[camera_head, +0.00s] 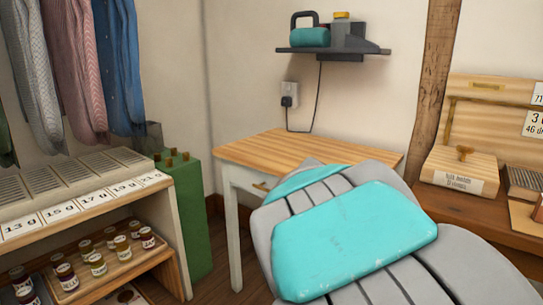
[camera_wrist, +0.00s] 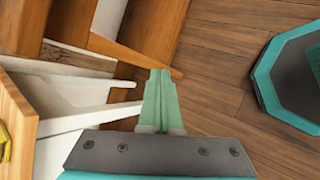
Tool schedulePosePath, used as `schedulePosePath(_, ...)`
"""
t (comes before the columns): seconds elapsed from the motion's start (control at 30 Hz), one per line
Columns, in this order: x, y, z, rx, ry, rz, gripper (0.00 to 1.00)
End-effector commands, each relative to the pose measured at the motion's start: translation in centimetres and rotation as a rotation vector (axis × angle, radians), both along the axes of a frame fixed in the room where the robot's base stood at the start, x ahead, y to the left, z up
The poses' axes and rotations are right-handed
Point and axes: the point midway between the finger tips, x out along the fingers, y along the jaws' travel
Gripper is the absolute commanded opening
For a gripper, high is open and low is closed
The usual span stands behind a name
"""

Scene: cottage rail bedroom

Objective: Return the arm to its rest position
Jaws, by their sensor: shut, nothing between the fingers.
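My gripper (camera_wrist: 161,78) shows in the wrist view as two pale green fingers pressed together, with nothing between them. It points over the wooden floor (camera_wrist: 215,65), beside white and wooden furniture parts on the left. In the head view my teal and grey arm fills the lower right foreground, in front of the small wooden-topped table (camera_head: 290,145). The gripper is hidden in that view.
A shelf unit (camera_head: 150,185) with small jars stands at the left under hanging clothes (camera_head: 75,60). A green box (camera_head: 185,210) is beside it. A wooden desk with a box (camera_head: 460,168) is at the right. A wall shelf (camera_head: 335,50) is above the table.

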Motion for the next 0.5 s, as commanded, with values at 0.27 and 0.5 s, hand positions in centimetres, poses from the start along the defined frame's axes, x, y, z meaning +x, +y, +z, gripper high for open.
schedulePosePath(0.27, -14.1, 1.1, -5.1, 0.397, -0.079, -0.566, 0.0)
schedulePosePath(0.5, -22.5, 6.2, -7.6, 0.607, -0.061, -0.925, 0.0)
